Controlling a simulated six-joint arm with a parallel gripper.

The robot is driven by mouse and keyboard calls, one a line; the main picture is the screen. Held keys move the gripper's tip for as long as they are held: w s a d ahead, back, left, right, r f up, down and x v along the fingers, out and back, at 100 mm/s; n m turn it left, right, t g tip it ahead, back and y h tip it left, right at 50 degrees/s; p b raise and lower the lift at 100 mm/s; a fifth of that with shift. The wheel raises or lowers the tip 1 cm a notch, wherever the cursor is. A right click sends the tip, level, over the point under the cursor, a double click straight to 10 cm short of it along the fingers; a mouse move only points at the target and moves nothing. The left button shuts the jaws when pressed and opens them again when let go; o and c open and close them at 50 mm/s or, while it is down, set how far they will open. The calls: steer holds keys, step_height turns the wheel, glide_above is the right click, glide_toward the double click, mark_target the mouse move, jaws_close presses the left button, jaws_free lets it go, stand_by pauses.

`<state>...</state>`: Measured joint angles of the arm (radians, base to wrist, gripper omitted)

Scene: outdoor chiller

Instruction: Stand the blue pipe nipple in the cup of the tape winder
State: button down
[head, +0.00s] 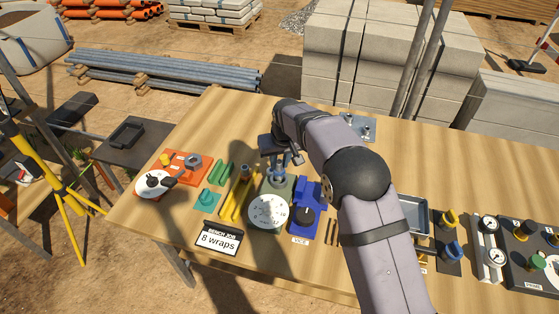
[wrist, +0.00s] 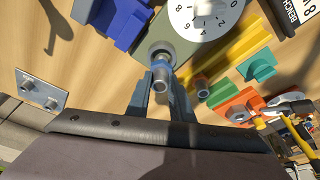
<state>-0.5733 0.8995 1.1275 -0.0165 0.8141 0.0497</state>
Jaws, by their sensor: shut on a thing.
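The tape winder has a green-grey base (wrist: 183,52) and a white numbered dial (head: 268,212); the dial also shows in the wrist view (wrist: 205,15). Its round cup (wrist: 160,50) is at the base's near end in the wrist view. My gripper (head: 279,163) is over that end of the winder. It is shut on the blue pipe nipple (wrist: 160,77), which looks blue-grey and roughly upright. The nipple's far end is at the cup in the wrist view. I cannot tell whether it rests on the cup's bottom. My fingers partly hide it in the head view.
A yellow holder (head: 236,198) with a metal-ended piece stands left of the winder. A blue vice (head: 305,205) stands close on its right. A sign reading 8 wraps (head: 218,238) is in front. A grey plate (wrist: 40,90) lies apart on open table.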

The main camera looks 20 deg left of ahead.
steer(key=shift+f+b, duration=0.65)
steer(key=shift+f, duration=0.55)
steer(key=c, duration=1)
jaws_free()
steer(key=shift+p+v, duration=1.85)
steer(key=shift+v, duration=1.65)
steer(key=b+v, duration=0.3)
steer(key=v, duration=0.4)
steer(key=shift+r, duration=0.15)
